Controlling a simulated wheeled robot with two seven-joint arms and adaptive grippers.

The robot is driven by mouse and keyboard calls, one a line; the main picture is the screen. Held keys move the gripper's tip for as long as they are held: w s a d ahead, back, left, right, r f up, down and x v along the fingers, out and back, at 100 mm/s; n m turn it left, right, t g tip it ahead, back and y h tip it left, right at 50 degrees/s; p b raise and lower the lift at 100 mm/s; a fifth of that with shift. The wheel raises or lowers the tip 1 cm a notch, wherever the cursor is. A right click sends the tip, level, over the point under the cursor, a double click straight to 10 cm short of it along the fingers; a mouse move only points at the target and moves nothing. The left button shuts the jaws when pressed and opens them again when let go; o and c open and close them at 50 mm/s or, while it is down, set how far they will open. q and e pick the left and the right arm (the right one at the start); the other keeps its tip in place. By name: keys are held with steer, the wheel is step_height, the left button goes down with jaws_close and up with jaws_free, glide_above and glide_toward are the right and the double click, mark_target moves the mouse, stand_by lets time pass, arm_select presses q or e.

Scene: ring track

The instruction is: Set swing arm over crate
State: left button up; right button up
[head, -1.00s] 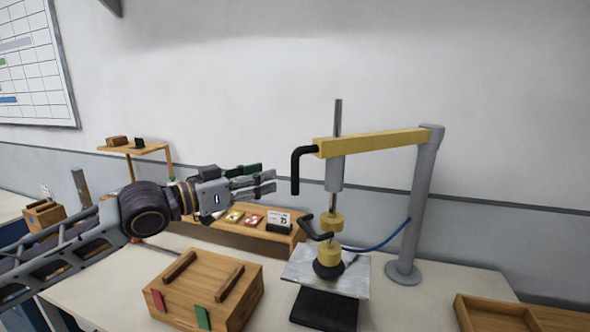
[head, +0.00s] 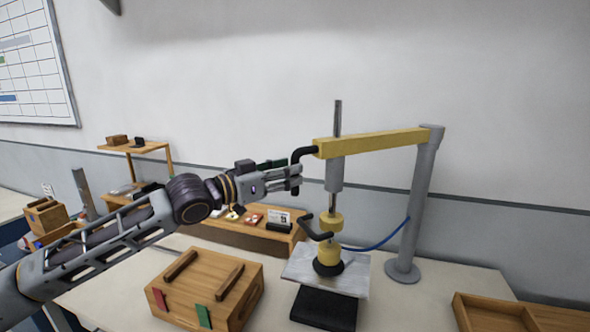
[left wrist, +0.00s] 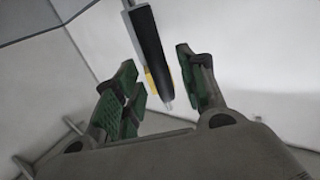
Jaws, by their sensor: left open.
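The yellow swing arm (head: 375,142) reaches left from a grey post (head: 417,205) in the head view. A black bent handle (head: 303,154) sits at its free end. A vertical spindle (head: 335,172) hangs from the arm above a metal plate (head: 355,276). The wooden crate (head: 197,288) stands on the table left of the plate. My left gripper (head: 296,180) is open at the black handle. In the left wrist view the handle (left wrist: 149,45) lies between the open fingers (left wrist: 165,85), with no visible grip. My right gripper is not in view.
Wooden shelves with small items (head: 240,232) stand behind the crate. A shallow wooden tray (head: 490,312) lies at the right front. A blue hose (head: 385,243) runs to the post. The table between plate and tray is clear.

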arm_select(q)
steer(key=shift+x, duration=1.45)
steer(key=shift+c, duration=0.5)
jaws_close()
